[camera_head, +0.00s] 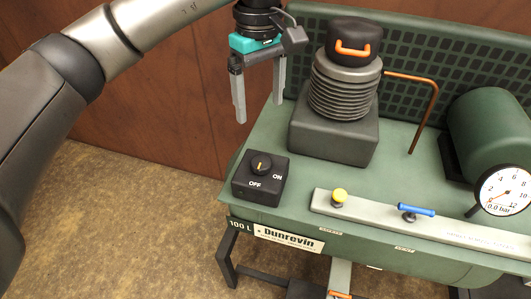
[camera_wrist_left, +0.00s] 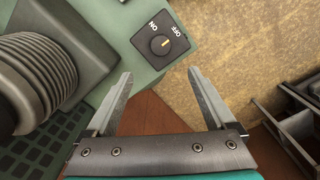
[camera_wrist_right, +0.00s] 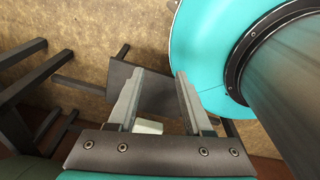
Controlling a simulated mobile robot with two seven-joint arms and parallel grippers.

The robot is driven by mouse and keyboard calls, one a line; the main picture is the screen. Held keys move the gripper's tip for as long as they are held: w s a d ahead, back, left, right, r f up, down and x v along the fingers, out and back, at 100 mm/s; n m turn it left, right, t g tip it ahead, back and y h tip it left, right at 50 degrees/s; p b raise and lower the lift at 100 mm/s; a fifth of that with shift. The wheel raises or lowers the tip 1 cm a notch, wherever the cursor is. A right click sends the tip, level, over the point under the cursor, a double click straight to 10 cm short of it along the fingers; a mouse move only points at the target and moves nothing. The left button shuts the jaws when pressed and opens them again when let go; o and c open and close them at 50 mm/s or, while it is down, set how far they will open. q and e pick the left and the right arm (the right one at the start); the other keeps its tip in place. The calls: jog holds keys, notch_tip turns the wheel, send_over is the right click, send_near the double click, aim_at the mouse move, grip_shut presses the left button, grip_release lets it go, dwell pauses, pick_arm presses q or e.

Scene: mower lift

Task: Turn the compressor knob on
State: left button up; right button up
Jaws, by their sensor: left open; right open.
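The compressor knob (camera_head: 261,163) is a round black dial with a yellow-orange pointer mark, on a black switch box (camera_head: 243,189) labelled OFF and ON. The box sits at the left front corner of the green compressor top. I cannot tell for sure which label the pointer marks. The knob also shows in the left wrist view (camera_wrist_left: 160,46), just beyond the fingertips. My left gripper (camera_head: 259,112) is open and empty, above and behind the box, not touching it. My right gripper (camera_wrist_right: 159,74) is open and empty, away from the knob, and shows only in its own wrist view.
A ribbed cylinder with a black cap (camera_head: 346,85) stands right of the knob, with a bent orange pipe (camera_head: 424,110) beyond. A rail (camera_head: 380,214) carries yellow and blue valves. The gauge (camera_head: 503,190) reads 0.0 bar. Dark frame legs (camera_wrist_right: 60,78) lie near my right gripper.

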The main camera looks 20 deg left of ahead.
pick_arm(q)
send_over(261, 161)
notch_tip(261, 161, down, 5)
notch_tip(261, 161, down, 10)
jog(key=shift+f+b, duration=0.1)
jog(key=shift+b, duration=0.9)
pick_arm(e)
jog(key=shift+d+f, duration=0.85)
jog(key=shift+f, duration=0.2)
pick_arm(q)
jog(key=c, duration=1.4)
jog(key=shift+o, duration=0.2)
pick_arm(e)
jog(key=shift+s+a, duration=0.2)
jog(key=shift+s, duration=0.15)
